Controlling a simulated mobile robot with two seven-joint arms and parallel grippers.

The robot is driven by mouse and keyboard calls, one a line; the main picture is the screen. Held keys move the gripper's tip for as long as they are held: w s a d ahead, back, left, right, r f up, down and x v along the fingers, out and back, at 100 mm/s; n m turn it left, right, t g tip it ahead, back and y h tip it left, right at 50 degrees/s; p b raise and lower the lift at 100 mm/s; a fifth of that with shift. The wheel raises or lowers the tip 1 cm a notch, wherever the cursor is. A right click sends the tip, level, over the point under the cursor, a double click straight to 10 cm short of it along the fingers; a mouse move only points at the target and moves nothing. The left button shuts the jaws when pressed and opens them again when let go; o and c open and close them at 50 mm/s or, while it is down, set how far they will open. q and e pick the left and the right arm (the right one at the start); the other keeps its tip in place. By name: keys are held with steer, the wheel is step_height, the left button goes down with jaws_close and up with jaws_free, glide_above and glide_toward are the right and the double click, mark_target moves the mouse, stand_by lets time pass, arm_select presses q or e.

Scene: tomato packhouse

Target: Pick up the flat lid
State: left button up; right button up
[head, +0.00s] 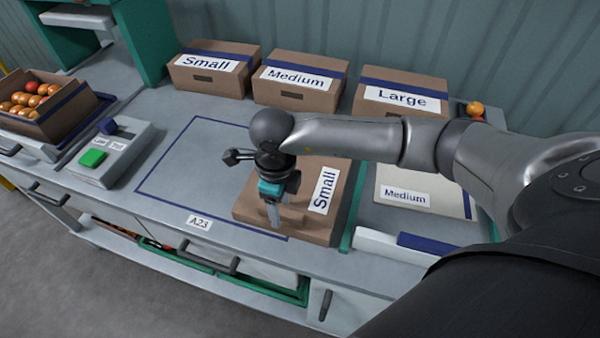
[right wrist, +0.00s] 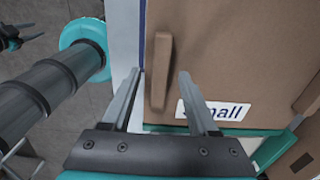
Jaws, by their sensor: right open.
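The flat lid (head: 247,211) is a brown cardboard piece with a white "Small" label, lying on the table's front middle. It has a raised bar-shaped grip. In the right wrist view the lid (right wrist: 235,55) fills the upper right, with the grip (right wrist: 160,70) standing up from it. My right gripper (head: 272,208) is over the lid in the head view. In the right wrist view its open fingers (right wrist: 158,82) appear on either side of the grip's lower end. Whether they touch it cannot be seen.
Cardboard boxes marked Small (head: 213,70), Medium (head: 298,82) and Large (head: 400,95) stand along the back. A pale "Medium" piece (head: 440,210) lies to the right. A tomato box (head: 65,115) and a scale (head: 115,150) are at left.

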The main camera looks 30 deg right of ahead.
steer(key=shift+f, duration=0.5)
jaws_close()
stand_by(0.3)
